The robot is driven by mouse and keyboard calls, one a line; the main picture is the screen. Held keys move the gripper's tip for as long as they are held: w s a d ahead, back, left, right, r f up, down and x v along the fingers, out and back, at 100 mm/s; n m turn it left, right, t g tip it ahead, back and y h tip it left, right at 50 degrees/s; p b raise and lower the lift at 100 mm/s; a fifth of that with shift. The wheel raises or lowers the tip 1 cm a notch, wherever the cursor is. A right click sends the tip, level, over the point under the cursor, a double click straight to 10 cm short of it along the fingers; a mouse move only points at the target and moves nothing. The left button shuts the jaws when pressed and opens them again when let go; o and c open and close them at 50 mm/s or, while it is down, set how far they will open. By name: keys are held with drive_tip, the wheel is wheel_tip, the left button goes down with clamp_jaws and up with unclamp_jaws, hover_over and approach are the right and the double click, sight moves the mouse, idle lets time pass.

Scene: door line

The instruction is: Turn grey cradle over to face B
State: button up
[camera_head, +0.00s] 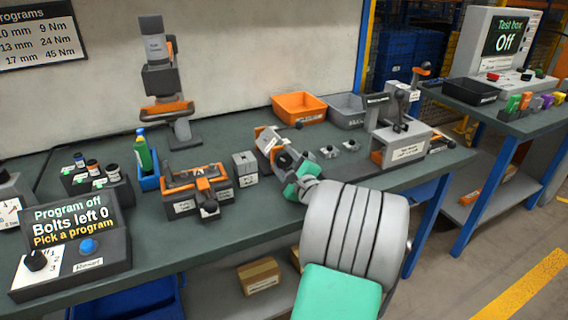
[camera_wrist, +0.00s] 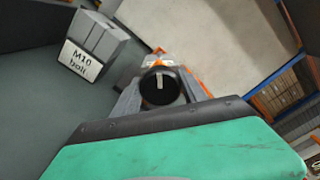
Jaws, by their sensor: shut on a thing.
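The grey cradle (camera_head: 267,138), a grey body with orange parts and a white label, is at the middle of the bench in the head view. It looks tilted there; its face lettering is too small to read. My gripper (camera_head: 288,163) is at its near side, partly covering it. In the wrist view my gripper (camera_wrist: 160,102) is shut on a round black knob (camera_wrist: 160,80) with a pale mark. Orange and grey parts of the cradle show just behind the knob. Most of the cradle is hidden there by the knob and fingers.
A grey block labelled "M10 bolt" (camera_wrist: 88,45) stands left of my gripper, also in the head view (camera_head: 245,168). An orange clamp fixture (camera_head: 197,190) is further left. Small grey parts (camera_head: 350,146) and a press-like station (camera_head: 400,140) are right. Orange (camera_head: 300,108) and grey bins stand behind.

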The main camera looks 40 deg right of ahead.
drive_tip(key=n+b, duration=0.1)
drive_tip(key=n, duration=0.2)
drive_tip(key=n+b, duration=0.1)
drive_tip(key=shift+f+n+b, duration=0.25)
drive_tip(key=shift+n+b, duration=0.05)
drive_tip(key=shift+b, duration=0.05)
drive_tip(key=n+b, duration=0.4)
drive_tip(key=shift+f+n, duration=0.15)
drive_tip(key=shift+n, duration=0.15)
drive_tip(key=n+b, duration=0.4)
drive_tip(key=shift+f+n+b, duration=0.1)
drive_tip(key=shift+n+b, duration=0.2)
drive_tip(key=shift+b, duration=0.05)
drive_tip(key=n+b, duration=0.3)
drive_tip(key=shift+n+b, duration=0.3)
drive_tip(key=shift+b, duration=0.1)
drive_tip(key=shift+r, duration=0.25)
drive_tip(key=o, duration=1.4)
drive_tip(key=shift+c, duration=0.2)
drive_tip(key=shift+s, duration=0.15)
drive_tip(key=p+v, duration=0.1)
drive_tip(key=v, duration=0.6)
drive_tip(key=shift+s+a, duration=0.1)
drive_tip(key=shift+s, duration=0.2)
